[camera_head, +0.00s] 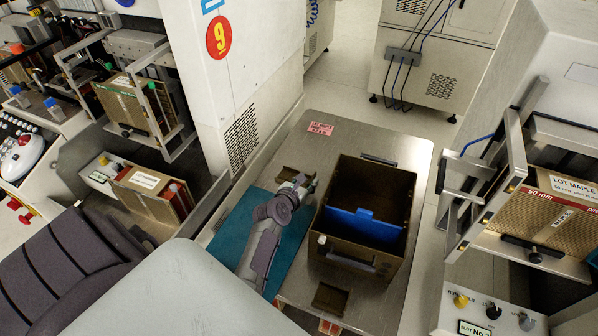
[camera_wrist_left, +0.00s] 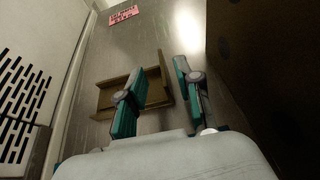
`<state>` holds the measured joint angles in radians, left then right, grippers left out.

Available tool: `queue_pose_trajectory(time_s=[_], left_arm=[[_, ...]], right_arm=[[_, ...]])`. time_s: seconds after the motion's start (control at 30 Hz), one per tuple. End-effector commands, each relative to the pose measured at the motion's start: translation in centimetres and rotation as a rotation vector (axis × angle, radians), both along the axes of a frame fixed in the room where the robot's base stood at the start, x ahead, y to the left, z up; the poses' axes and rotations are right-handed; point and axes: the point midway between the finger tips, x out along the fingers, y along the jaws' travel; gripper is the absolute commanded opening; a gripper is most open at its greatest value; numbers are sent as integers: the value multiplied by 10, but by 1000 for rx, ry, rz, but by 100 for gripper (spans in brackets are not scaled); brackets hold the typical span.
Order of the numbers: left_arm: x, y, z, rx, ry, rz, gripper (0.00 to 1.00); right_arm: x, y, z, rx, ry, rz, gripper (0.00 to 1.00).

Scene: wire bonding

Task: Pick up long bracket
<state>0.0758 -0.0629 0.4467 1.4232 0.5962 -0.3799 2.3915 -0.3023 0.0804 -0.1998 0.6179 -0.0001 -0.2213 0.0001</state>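A brown channel-shaped bracket (camera_head: 290,174) lies near the far end of the teal mat on the metal table, partly hidden by my left gripper. It shows larger in the left wrist view (camera_wrist_left: 112,97). A second brown bracket (camera_head: 330,298) lies at the table's near edge, in front of the box. I cannot tell from these frames which is longer. My left gripper (camera_head: 306,184) is open and empty, just at the first bracket. In the left wrist view (camera_wrist_left: 158,92) one finger overlaps the bracket's middle and the other is right of it; contact is unclear. My right gripper is out of view.
A brown box (camera_head: 395,180) with a blue divider (camera_head: 365,226) stands close to the right of my left gripper. A white machine cabinet (camera_head: 240,80) rises to the left. A pink label (camera_head: 320,128) is on the clear far part of the metal table (camera_head: 345,133).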

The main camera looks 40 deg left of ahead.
Motion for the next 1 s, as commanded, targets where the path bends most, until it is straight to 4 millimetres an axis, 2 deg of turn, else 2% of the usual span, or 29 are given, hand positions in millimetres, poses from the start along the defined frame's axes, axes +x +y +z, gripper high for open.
queue_pose_trajectory(time_s=[0.03,0.1,0.3,0.63,0.67,0.87,1.0], left_arm=[[6,0,-5,0,-2,-1,34],[17,1,-8,1,-5,0,34],[40,4,-17,2,-2,-2,34],[47,5,-15,1,0,0,34],[47,5,-15,1,0,0,33],[46,5,-15,1,0,0,0],[46,5,-15,1,0,0,0]], right_arm=[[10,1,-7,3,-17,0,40],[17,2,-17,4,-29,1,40],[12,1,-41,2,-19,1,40],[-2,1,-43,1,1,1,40],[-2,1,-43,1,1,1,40],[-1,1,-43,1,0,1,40],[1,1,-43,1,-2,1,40]])
